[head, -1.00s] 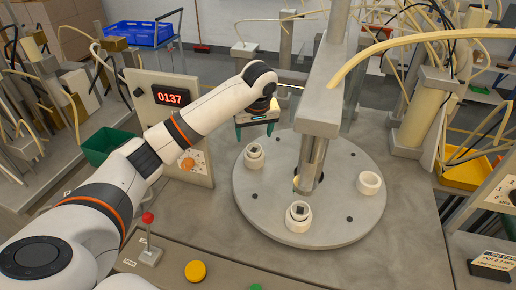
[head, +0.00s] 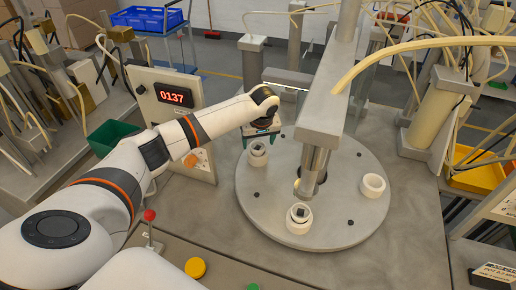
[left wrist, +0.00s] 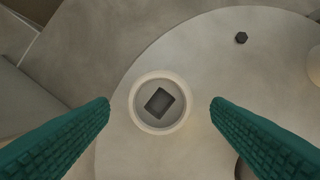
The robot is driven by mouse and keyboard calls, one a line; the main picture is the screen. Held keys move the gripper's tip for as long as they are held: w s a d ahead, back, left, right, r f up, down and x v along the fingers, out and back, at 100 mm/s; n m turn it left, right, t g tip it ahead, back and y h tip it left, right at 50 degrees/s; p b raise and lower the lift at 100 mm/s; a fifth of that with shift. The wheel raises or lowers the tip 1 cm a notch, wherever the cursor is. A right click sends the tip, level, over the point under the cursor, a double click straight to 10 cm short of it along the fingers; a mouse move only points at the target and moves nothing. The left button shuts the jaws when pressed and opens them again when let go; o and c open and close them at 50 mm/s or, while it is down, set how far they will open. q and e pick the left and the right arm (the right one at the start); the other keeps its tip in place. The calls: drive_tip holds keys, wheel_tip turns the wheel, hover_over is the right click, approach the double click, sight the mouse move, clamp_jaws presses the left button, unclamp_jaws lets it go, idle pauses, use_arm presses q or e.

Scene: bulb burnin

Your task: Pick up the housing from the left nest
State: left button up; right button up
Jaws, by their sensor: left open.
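The left nest (head: 257,161) sits at the left of the round grey dial plate. The housing in it (head: 258,149) shows as a pale round cup with a dark square inside. In the left wrist view the housing (left wrist: 160,81) is a round pale rim around a dark, tilted square recess, lying between the fingers. My left gripper (head: 262,138) is open over the left nest, its green ribbed fingers (left wrist: 160,115) on either side of the housing with clear gaps. It holds nothing. My right gripper is not in view.
The round plate (head: 340,228) carries another cup with a dark square (head: 299,213) at the front and a pale ring (head: 373,185) at the right. A grey overhead press (head: 318,150) stands over the plate's middle. A display panel (head: 175,94) stands left.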

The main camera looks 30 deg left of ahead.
use_arm(q)
drive_tip(key=shift+x, duration=1.1)
drive_tip(key=c, duration=1)
